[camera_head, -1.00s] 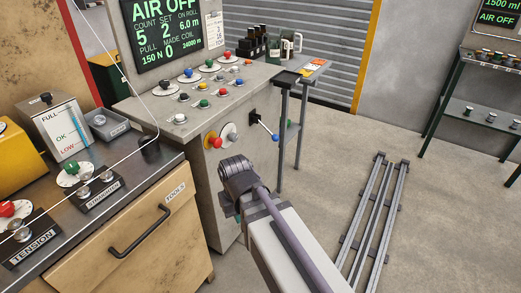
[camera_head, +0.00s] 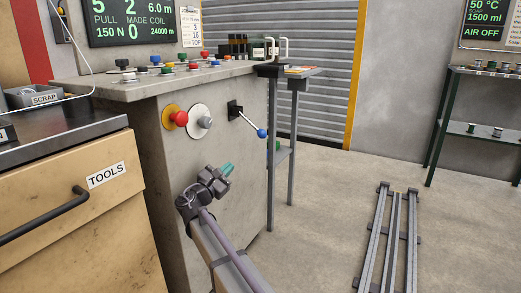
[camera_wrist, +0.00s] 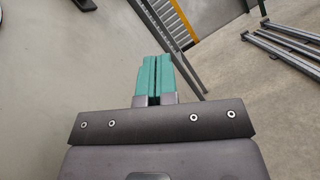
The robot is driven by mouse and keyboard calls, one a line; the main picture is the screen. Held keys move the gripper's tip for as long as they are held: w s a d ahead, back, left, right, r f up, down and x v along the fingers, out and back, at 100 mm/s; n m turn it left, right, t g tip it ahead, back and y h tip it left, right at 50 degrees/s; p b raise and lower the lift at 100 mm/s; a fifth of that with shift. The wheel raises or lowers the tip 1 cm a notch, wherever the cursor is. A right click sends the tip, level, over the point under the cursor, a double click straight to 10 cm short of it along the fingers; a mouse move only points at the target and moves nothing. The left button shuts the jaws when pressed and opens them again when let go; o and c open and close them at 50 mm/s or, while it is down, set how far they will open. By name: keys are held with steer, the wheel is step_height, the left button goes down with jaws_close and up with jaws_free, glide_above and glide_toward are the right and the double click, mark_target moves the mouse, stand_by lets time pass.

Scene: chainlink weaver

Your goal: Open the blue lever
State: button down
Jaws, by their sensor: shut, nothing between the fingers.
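The blue lever (camera_head: 248,121) is on the front face of the grey control console, at its right part. It has a black mount, a thin metal rod slanting down to the right, and a blue ball at the end. My gripper (camera_head: 228,168) is below and a little left of the blue ball, apart from it. Its teal fingers also show in the wrist view (camera_wrist: 157,75), pressed together with nothing between them. The lever does not show clearly in the wrist view.
A red knob on a yellow disc (camera_head: 176,117) and a grey knob on a white disc (camera_head: 203,117) sit left of the lever. A side table (camera_head: 292,73) with dark legs stands right of the lever. Floor rails (camera_head: 393,240) lie at the right, with bare floor between.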

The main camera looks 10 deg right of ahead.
mark_target(250, 123)
steer(key=s+r+p+x, duration=0.1)
steer(key=p+x, duration=0.5)
steer(key=x, duration=0.6)
steer(key=shift+d+r, duration=0.45)
steer(key=shift+r, duration=0.35)
steer(key=shift+d, duration=0.15)
